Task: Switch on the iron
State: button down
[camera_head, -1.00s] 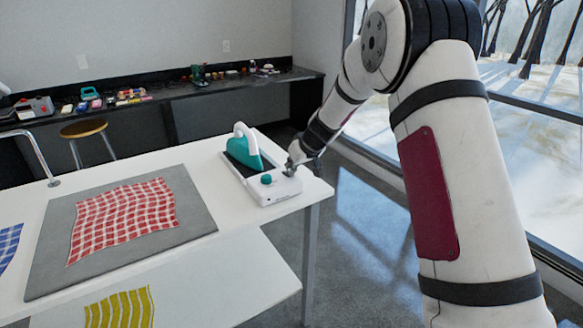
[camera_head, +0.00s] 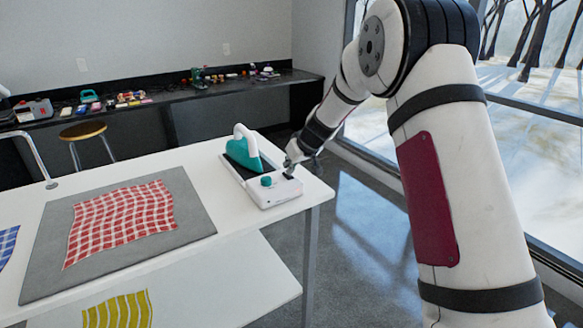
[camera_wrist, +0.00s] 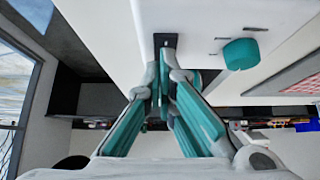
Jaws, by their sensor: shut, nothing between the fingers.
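The teal and white iron (camera_head: 243,148) rests on its white station (camera_head: 278,194) near the table's right end. The station has a teal knob (camera_head: 267,181), which also shows in the wrist view (camera_wrist: 241,54). A small black switch (camera_wrist: 165,39) is on the station near its edge. My gripper (camera_head: 290,168) is at the station's right side. In the wrist view my gripper (camera_wrist: 165,70) has its fingertips together, right at the switch, partly covering it. I cannot tell whether they touch it or which way the switch is set.
A grey mat (camera_head: 48,266) with a red checked cloth (camera_head: 120,220) lies left of the station. Blue (camera_head: 8,244) and yellow (camera_head: 118,310) cloths are nearby. A stool (camera_head: 83,131) and a cluttered dark counter (camera_head: 150,105) stand behind. Floor is clear right of the table.

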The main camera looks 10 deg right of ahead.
jog(key=shift+r, duration=0.1)
jog(key=shift+r, duration=0.4)
jog(key=r, duration=0.1)
jog(key=s+r+p, duration=0.1)
jog(key=r+p, duration=0.1)
jog(key=r, duration=0.1)
jog(key=shift+s+d, duration=0.2)
jog(key=shift+d, duration=0.15)
jog(key=s+d+r, duration=0.2)
jog(key=s+r, duration=0.3)
jog(key=s, duration=0.1)
jog(key=shift+s, duration=0.3)
